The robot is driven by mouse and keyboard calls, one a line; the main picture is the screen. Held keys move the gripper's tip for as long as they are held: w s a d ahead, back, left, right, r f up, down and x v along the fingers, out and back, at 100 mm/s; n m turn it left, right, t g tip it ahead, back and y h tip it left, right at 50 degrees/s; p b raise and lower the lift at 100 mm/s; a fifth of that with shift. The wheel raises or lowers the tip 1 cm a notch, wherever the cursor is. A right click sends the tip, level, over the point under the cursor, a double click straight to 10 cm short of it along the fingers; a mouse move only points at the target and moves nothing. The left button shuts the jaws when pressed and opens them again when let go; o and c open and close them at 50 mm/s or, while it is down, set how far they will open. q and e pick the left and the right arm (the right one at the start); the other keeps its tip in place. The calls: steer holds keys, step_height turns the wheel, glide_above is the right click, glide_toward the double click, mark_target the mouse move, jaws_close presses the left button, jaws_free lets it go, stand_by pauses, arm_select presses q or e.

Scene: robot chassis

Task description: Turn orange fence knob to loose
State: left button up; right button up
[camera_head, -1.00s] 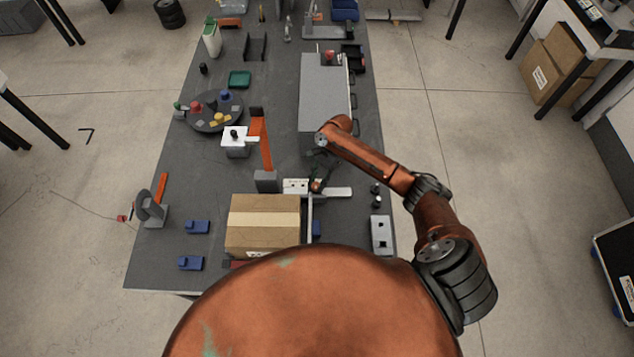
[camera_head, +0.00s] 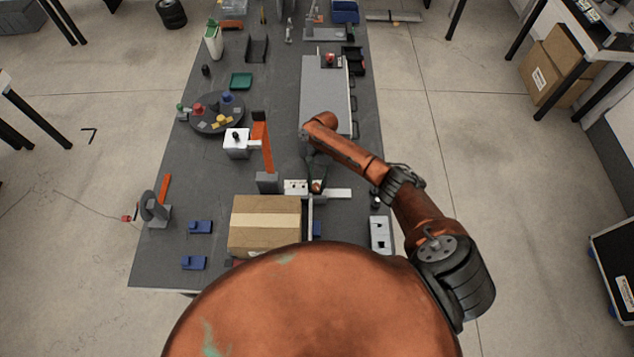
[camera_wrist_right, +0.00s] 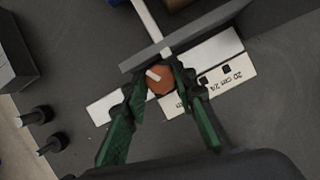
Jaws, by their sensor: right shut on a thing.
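The orange fence knob (camera_wrist_right: 161,80) is round with a pale pointer bar on it, and sits by the grey fence plate (camera_wrist_right: 190,35) in the right wrist view. My right gripper (camera_wrist_right: 155,84) is shut on the knob, with one green-and-black finger on each side. The knob (camera_head: 316,187) also shows small in the head view, at the tip of my right arm. The white scale plate (camera_wrist_right: 216,87) beside it carries printed marks, partly covered by the fingers. My left gripper is not in view.
A cardboard box (camera_head: 265,225) stands just left of the fence. A long grey case (camera_head: 325,90) lies farther back. Black knobs (camera_wrist_right: 38,116) stand on the table nearby.

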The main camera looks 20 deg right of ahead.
mark_target(315, 185)
steer(key=n+h, duration=0.1)
steer(key=n, duration=0.1)
steer(key=n+h, duration=0.1)
steer(key=n, duration=0.2)
steer(key=shift+a+n+g+p, duration=0.2)
steer(key=shift+n+g+p, duration=0.1)
steer(key=shift+g, duration=0.1)
steer(key=n+h+p, duration=0.1)
steer(key=n, duration=0.3)
steer(key=shift+a+n+h, duration=0.1)
steer(key=shift+n+h, duration=0.2)
steer(key=shift+h, duration=0.1)
steer(key=o, duration=1.1)
steer(key=shift+w, duration=0.1)
steer(key=shift+o, duration=0.3)
steer(key=shift+r, duration=0.15)
step_height(315, 185, up, 10)
steer(key=shift+f, duration=0.2)
